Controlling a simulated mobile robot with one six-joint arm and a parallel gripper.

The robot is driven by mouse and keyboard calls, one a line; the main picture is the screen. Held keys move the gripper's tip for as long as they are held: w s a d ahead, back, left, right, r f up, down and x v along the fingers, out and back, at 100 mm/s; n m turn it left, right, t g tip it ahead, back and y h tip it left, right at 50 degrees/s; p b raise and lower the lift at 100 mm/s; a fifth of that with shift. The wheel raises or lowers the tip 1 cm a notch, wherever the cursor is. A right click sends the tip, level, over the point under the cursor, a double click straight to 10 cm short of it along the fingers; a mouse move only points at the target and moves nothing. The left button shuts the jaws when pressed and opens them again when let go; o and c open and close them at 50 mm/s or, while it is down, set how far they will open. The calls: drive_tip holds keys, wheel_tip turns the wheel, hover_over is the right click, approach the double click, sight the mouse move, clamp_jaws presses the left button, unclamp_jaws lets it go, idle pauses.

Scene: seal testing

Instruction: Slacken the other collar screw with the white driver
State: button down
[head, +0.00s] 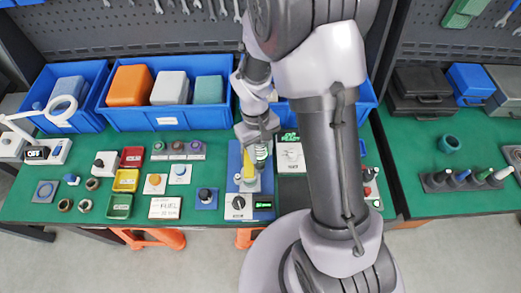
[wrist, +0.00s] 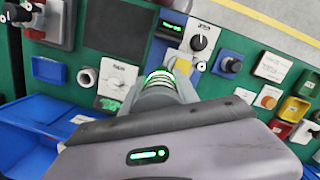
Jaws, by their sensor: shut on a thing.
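My gripper (head: 262,163) points down over the blue test board (head: 233,160), with a green-lit ring at its end. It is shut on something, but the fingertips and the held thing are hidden. I cannot make out a collar screw. A driver with a white handle (head: 501,174) stands in the rack on the right bench, beside grey, blue and green ones.
The board carries a black dial (head: 238,203) and a lit green display (head: 263,205). Blue bins (head: 165,118) line the back. Small panels, a knob block (head: 206,197) and coloured trays (head: 126,180) fill the left bench. A gap separates the two benches.

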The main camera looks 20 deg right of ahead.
drive_tip(key=shift+r+p, duration=2.55)
drive_tip(key=shift+r, duration=0.95)
drive_tip(key=shift+f, duration=0.1)
drive_tip(key=shift+w, duration=0.1)
